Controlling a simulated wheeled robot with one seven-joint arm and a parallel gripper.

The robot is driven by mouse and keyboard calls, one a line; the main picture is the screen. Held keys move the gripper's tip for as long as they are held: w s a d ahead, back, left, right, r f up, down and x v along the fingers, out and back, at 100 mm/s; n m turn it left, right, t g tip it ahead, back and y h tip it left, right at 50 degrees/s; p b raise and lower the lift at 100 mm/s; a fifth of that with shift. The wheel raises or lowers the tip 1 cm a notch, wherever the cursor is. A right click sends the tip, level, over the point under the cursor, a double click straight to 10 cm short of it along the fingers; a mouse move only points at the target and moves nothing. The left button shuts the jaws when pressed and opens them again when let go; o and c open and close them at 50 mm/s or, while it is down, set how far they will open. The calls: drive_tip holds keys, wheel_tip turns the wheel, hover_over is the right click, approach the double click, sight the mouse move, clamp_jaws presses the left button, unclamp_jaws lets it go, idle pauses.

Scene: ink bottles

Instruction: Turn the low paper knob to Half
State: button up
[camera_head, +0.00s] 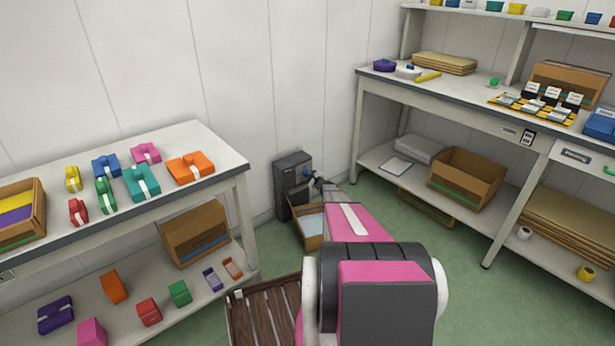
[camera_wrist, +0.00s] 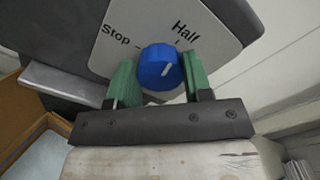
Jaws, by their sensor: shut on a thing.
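The blue round knob (camera_wrist: 157,67) sits on a pale dial plate (camera_wrist: 215,45) with the printed words Stop at left and Half at upper right. Its white pointer line slants up and right, roughly toward the Half side. My gripper (camera_wrist: 158,64) has its two green fingers on either side of the knob, shut on it. In the head view, my gripper (camera_head: 322,187) reaches the front of a dark grey machine (camera_head: 290,163) in the corner. The knob is too small there to read.
An open box with pale paper (camera_head: 311,224) stands in front of the machine. A white table (camera_head: 215,150) with coloured blocks is at left, a workbench (camera_head: 460,104) at right. A brown slatted crate (camera_head: 262,312) is near me. Green floor is clear at right.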

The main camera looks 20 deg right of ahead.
drive_tip(key=shift+m, duration=1.1)
drive_tip(key=o, duration=0.9)
drive_tip(key=shift+s, duration=0.1)
drive_tip(key=v, duration=1)
drive_tip(key=shift+s+d, duration=0.2)
drive_tip(key=shift+s, duration=0.15)
